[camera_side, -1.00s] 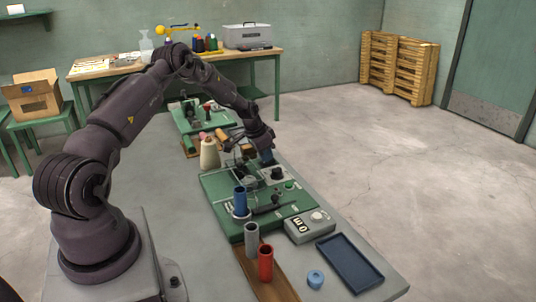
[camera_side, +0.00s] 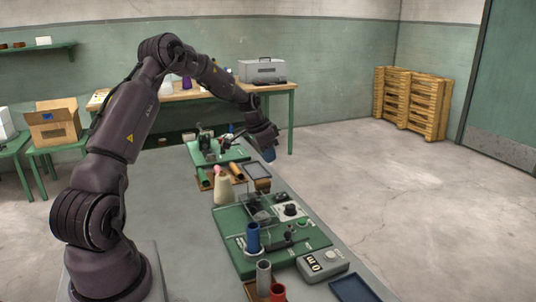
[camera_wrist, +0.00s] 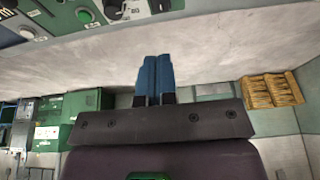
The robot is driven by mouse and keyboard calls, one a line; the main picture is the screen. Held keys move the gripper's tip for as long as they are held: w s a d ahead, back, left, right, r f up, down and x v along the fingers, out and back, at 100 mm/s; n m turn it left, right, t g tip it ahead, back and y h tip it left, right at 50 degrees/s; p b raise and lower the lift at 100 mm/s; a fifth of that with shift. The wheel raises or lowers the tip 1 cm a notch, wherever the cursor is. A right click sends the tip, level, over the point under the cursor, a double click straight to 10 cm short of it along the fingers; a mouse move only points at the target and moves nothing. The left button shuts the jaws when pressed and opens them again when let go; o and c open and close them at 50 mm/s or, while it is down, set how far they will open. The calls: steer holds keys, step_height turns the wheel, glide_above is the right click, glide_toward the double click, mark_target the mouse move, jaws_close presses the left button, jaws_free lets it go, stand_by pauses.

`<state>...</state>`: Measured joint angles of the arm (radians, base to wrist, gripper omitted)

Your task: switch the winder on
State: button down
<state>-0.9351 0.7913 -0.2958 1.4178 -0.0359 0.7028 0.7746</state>
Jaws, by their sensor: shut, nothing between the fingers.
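The winder (camera_side: 226,222) is a green base on the grey table. It carries a blue spool (camera_side: 253,240) and a grey panel with a black knob (camera_side: 290,210). The wrist view shows that knob (camera_wrist: 113,9), a green button (camera_wrist: 85,16) and a whitish button (camera_wrist: 27,33) at its upper left. My gripper (camera_side: 269,154) is above and behind the panel, clear of it. Its blue fingers (camera_wrist: 157,62) are together with nothing between them. I cannot tell whether the winder is running.
A grey counter box (camera_side: 321,266) stands beside the winder. A cream cone (camera_side: 223,190) is at its back left. A second green unit (camera_side: 234,155) and a dark tray (camera_side: 257,171) lie farther back. Grey and red tubes stand in front.

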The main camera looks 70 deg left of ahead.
mark_target(286, 194)
steer(key=shift+r, duration=0.2)
steer(key=shift+w+r, duration=0.25)
steer(key=shift+w, duration=0.35)
steer(key=x, duration=1.4)
steer(key=shift+s+f, duration=0.1)
steer(key=shift+s, duration=0.3)
